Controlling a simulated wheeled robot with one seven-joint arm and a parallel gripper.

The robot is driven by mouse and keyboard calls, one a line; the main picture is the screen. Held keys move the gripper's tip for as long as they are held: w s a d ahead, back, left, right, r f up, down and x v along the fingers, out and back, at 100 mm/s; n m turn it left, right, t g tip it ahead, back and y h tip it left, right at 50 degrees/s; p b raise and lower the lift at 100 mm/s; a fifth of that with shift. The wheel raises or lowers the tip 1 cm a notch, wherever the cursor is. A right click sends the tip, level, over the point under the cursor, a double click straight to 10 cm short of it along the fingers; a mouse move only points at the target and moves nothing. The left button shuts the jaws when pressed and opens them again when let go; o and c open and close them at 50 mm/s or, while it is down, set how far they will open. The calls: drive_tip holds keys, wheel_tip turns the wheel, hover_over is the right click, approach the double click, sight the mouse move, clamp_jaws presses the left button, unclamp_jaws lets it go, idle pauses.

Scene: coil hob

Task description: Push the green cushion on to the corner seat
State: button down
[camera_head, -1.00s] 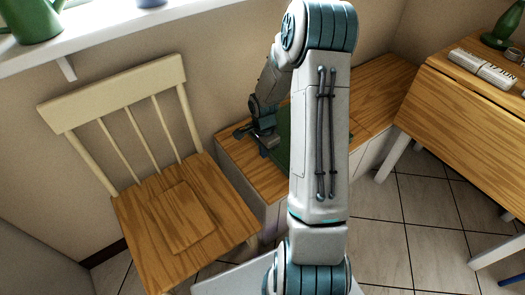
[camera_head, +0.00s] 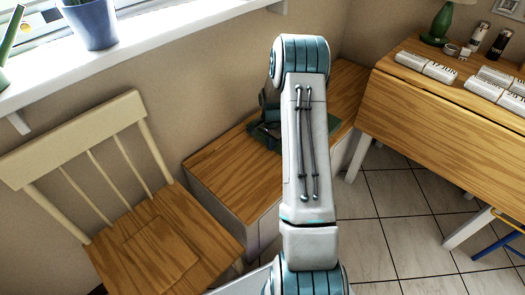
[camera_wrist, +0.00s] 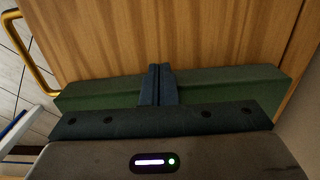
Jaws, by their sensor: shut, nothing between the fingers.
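The green cushion (camera_head: 265,135) lies on the wooden top of the bench-like corner seat (camera_head: 232,172), partly hidden behind my arm in the head view. In the wrist view the cushion (camera_wrist: 225,80) is a long green strip across the wood top (camera_wrist: 200,35), and its left end comes close to the seat's edge. My gripper (camera_wrist: 160,70) is shut with nothing between its fingers. Its fingers overlap the middle of the cushion strip; I cannot tell if they touch it. In the head view my gripper is mostly hidden behind my arm.
A cream chair with a wooden seat (camera_head: 155,250) stands left of the bench. A wooden table (camera_head: 450,115) with rolled newspapers (camera_head: 425,66) stands at the right, close to the bench. A brass handle (camera_wrist: 35,60) shows left of the wood top. A window sill runs above. Tiled floor (camera_head: 400,215) is open between.

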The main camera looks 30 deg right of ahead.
drive_tip(key=w+d, duration=0.2)
drive_tip(key=d, duration=0.5)
drive_tip(key=w+d, duration=0.3)
drive_tip(key=d, duration=0.4)
drive_tip(key=w+d+b, duration=0.1)
drive_tip(key=w+d, duration=0.1)
drive_tip(key=d, duration=0.5)
drive_tip(key=shift+w+d+f, duration=0.1)
drive_tip(key=shift+w, duration=0.1)
drive_tip(key=shift+w+d+b, duration=0.2)
drive_tip(key=shift+w+d, duration=0.05)
drive_tip(key=shift+d, duration=0.3)
drive_tip(key=shift+w+d+b, duration=0.15)
drive_tip(key=shift+w+d, duration=0.05)
drive_tip(key=shift+d, duration=0.3)
drive_tip(key=shift+s+a+r, duration=0.1)
drive_tip(key=shift+r, duration=0.1)
